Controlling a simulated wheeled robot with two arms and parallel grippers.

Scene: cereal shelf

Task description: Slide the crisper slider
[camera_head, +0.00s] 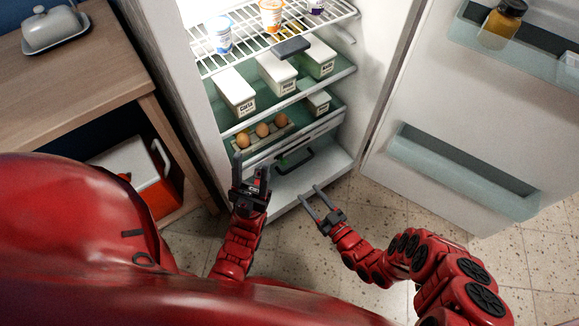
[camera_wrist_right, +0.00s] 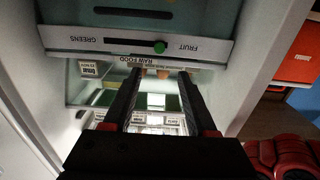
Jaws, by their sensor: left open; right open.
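The crisper slider shows in the right wrist view as a green knob (camera_wrist_right: 159,47) in a dark slot on a light panel (camera_wrist_right: 205,52) marked GREENS and FRUIT. The knob sits nearer the FRUIT label. In the head view a small green spot, probably the knob (camera_head: 283,160), shows low in the fridge, near a dark handle. My left gripper (camera_head: 252,163) is open and empty in front of the fridge's lower left. My right gripper (camera_head: 308,192) is open and empty before the fridge bottom. Its fingers also show in the right wrist view (camera_wrist_right: 157,76), apart from the knob.
The fridge door (camera_head: 440,110) stands open at the right. Shelves above hold white boxes (camera_head: 235,92), brown eggs (camera_head: 262,131) and yogurt cups (camera_head: 271,14). A wooden cabinet (camera_head: 85,75) stands at the left. The tiled floor (camera_head: 385,205) below the door is clear.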

